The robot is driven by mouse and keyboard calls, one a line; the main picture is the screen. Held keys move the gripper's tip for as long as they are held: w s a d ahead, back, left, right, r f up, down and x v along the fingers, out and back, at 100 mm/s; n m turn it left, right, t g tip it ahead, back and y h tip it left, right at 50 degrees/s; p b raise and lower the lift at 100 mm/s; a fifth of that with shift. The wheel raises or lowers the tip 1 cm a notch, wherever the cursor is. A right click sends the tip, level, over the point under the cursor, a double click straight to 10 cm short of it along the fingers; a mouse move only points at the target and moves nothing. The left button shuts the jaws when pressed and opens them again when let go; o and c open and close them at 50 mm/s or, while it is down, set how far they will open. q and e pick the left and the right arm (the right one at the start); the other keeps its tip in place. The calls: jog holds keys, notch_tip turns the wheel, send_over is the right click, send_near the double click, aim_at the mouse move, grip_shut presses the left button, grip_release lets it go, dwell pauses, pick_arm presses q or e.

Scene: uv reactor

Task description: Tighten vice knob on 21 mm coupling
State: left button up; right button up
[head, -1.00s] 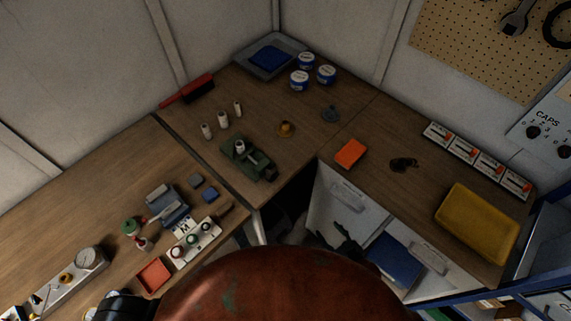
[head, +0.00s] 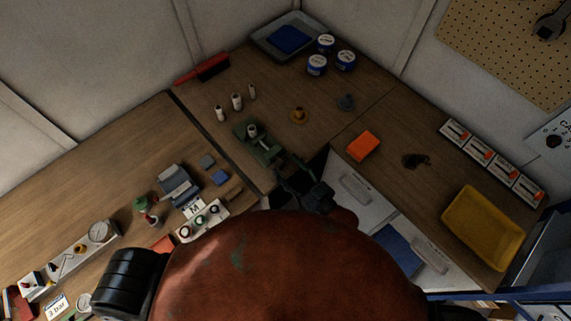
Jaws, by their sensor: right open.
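The green vice (head: 258,147) stands on the back bench near the corner gap. A small pale cylindrical coupling (head: 252,130) sits upright in its jaws. The vice knob is too small and dark to make out, at the near end by my gripper. My right gripper (head: 285,176) is open, its dark fingers close to the vice's near right end. Whether they touch it I cannot tell. My left gripper is not in view.
Several pale cylinders (head: 237,102), a brass piece (head: 299,115) and an orange block (head: 363,145) stand around the vice. A press and switch box (head: 203,219) are at the left. A gap between benches lies right of the vice. A yellow tray (head: 482,228) is at the right.

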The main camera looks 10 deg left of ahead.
jog(key=shift+w+a, duration=0.3)
jog(key=shift+a, duration=0.15)
